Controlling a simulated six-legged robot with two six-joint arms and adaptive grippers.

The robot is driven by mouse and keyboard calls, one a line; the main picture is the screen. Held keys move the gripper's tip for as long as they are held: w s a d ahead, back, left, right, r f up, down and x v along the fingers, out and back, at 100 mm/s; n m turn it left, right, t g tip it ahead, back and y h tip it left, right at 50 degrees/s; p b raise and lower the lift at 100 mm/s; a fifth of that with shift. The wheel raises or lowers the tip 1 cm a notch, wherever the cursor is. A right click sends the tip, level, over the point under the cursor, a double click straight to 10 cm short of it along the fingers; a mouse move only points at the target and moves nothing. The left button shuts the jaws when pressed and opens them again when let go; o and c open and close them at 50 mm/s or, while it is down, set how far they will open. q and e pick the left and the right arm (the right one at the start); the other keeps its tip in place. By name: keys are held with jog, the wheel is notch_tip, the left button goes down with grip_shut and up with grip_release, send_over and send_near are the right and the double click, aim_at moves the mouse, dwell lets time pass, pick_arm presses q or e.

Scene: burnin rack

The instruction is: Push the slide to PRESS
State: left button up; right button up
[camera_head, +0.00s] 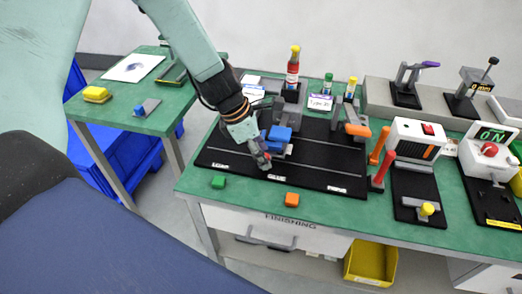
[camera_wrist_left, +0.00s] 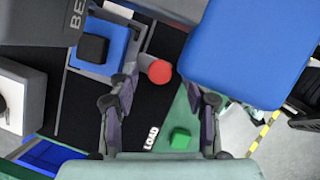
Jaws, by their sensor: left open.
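The slide (camera_head: 279,135) is a blue carriage on the black track board (camera_head: 310,178), roughly behind the middle front label. In the left wrist view the blue slide (camera_wrist_left: 111,63) carries a black block, and a round red knob (camera_wrist_left: 158,70) sticks out beside it. My left gripper (camera_head: 263,164) is low at the front of the slide. In the left wrist view its open fingers (camera_wrist_left: 165,88) stand either side of the knob; the left finger is close to it, and contact cannot be told. The PRESS label (camera_head: 336,189) is at the right end of the board. My right gripper is not in view.
A green block (camera_head: 218,182) and an orange block (camera_head: 292,199) lie on the green bench in front of the board. Orange handles (camera_head: 379,146) and a red upright handle (camera_head: 384,166) stand to the right. Posts (camera_head: 293,70) stand behind. The front strip towards PRESS looks clear.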

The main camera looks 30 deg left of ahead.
pick_arm(q)
jog(key=v, duration=1.2)
dwell(0.5)
jog(key=shift+d, duration=0.1)
